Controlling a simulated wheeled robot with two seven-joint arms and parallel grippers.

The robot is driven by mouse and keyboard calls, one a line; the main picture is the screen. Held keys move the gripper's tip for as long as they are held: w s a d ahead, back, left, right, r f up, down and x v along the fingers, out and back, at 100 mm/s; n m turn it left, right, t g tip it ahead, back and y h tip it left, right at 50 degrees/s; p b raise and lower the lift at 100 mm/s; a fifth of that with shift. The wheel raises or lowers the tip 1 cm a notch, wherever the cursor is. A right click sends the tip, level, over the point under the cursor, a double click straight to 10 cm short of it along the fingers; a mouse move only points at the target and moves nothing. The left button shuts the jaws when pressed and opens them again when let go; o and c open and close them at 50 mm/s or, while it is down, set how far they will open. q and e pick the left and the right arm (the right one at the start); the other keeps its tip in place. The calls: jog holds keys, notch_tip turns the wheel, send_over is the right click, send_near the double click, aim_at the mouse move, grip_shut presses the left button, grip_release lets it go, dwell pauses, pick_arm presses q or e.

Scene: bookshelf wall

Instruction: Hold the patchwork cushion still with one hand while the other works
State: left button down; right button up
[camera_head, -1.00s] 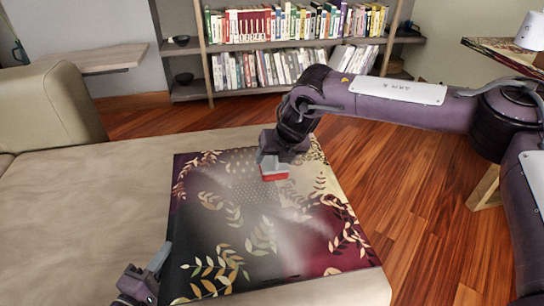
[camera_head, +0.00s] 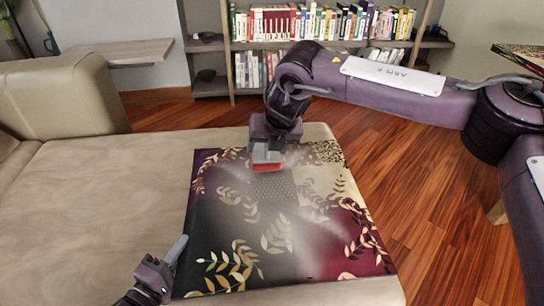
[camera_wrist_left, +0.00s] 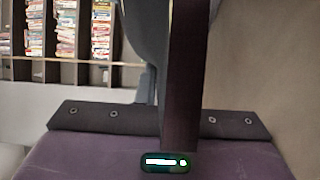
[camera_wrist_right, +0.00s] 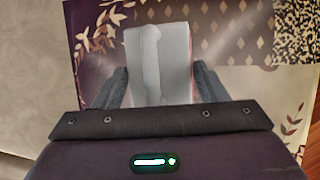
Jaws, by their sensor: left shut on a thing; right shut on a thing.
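The patchwork cushion (camera_head: 215,222) lies flat on the beige couch, dark with leaf prints, a cream patch and whitish hazy areas. My left gripper (camera_head: 174,256) is at its near left edge, shut on it. In the left wrist view a dark upright slab, apparently the cushion's edge (camera_wrist_left: 180,80), fills the middle. The block also shows between the fingers in the right wrist view (camera_wrist_right: 158,65). Whether it touches the cloth I cannot tell.
The beige couch (camera_head: 90,215) extends left, with a backrest (camera_head: 75,95) behind. A bookshelf (camera_head: 232,65) stands at the back, and a wooden ledge (camera_head: 125,50) at the back left. Wooden floor (camera_head: 430,185) is open to the right.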

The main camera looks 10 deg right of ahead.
jog(key=shift+r, duration=2.85)
pick_arm(q)
jog(key=c, duration=1.5)
grip_release()
jog(key=v, duration=1.2)
jog(key=shift+f, duration=0.1)
pick_arm(e)
jog(key=shift+s+f, duration=0.1)
